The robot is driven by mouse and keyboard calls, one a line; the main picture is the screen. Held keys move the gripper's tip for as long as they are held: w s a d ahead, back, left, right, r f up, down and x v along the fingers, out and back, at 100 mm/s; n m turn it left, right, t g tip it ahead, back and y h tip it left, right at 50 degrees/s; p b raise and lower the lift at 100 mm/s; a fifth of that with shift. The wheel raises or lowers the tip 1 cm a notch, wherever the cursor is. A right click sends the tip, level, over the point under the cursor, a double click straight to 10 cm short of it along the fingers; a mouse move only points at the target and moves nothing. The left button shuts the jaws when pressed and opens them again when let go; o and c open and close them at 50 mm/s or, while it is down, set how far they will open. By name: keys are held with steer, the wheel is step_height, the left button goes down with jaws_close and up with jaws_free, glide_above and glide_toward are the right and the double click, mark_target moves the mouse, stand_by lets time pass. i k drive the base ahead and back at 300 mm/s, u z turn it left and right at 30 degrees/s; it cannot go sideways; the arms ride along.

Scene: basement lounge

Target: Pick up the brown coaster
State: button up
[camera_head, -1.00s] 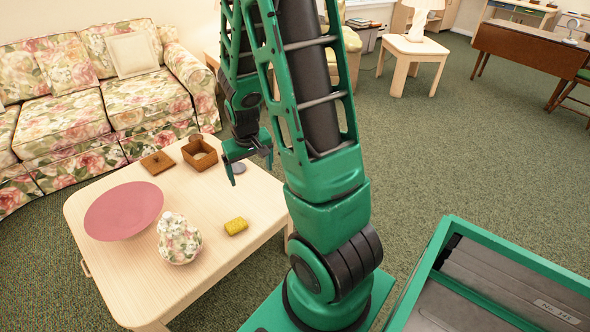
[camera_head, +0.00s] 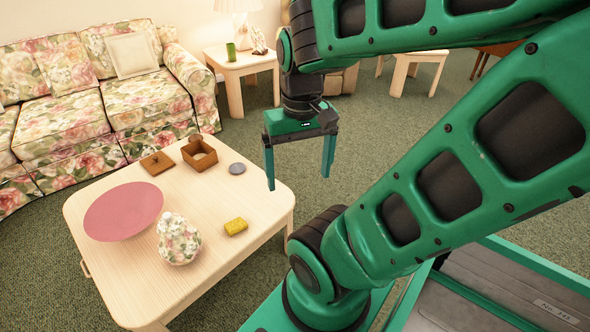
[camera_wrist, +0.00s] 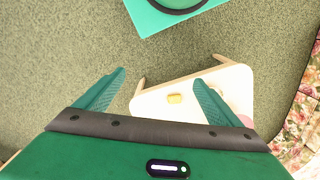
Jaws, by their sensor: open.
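A flat brown square piece (camera_head: 157,163) with a small dark knob lies near the back edge of the wooden coffee table (camera_head: 125,275). Beside it stands an open brown box (camera_head: 201,160), with a small rounded brown shape at its back rim. I cannot tell for sure which of these brown pieces is the coaster. A grey disc (camera_head: 237,168) lies right of the box. My gripper (camera_head: 299,180) is open and empty, pointing down beyond the table's right edge. In the wrist view, my gripper's fingers (camera_wrist: 160,76) are spread, with carpet and part of the table between them.
On the table are a pink plate or bowl (camera_head: 124,210), a floral egg-shaped object (camera_head: 179,240) and a yellow sponge-like block (camera_head: 236,226). A floral sofa (camera_head: 150,98) stands behind. A side table (camera_head: 240,65) holds a green cup (camera_head: 231,50) and a lamp.

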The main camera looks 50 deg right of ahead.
mark_target(193, 138)
steer(key=z, duration=1.9)
steer(key=i, duration=5.35)
steer(key=z, duration=0.05)
